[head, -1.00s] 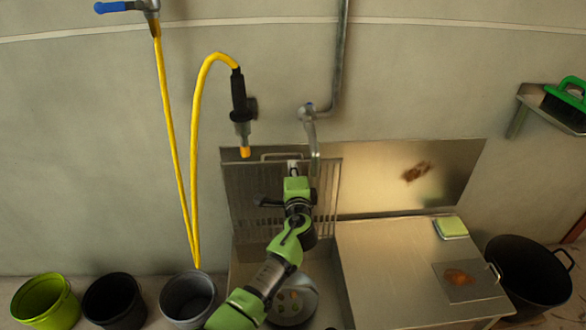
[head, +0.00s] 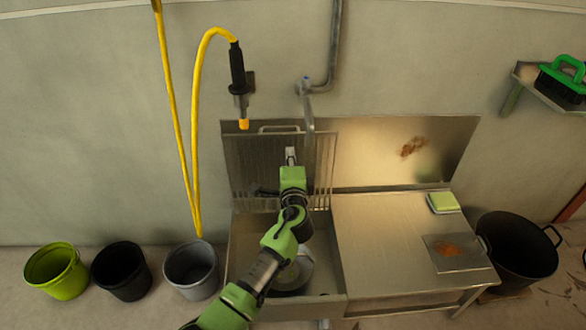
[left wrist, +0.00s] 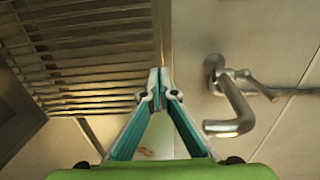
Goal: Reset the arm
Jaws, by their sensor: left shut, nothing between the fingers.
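My left arm comes up from the bottom of the head view, over the sink. My left gripper (head: 291,153) is shut and empty, in front of the slatted metal rack (head: 257,160). In the left wrist view its teal fingers meet at the tips (left wrist: 160,88). The rack (left wrist: 85,45) shows there at the upper left, and the tap (left wrist: 235,110) shows to the right, apart from the fingers. My right gripper is in neither view.
A round pan (head: 293,277) sits in the sink (head: 240,250), partly behind my arm. The steel counter (head: 375,235) holds a sponge (head: 443,202) and a stained plate (head: 458,252). Buckets (head: 190,268) and a black pot (head: 515,255) flank it. A yellow hose (head: 196,130) hangs left.

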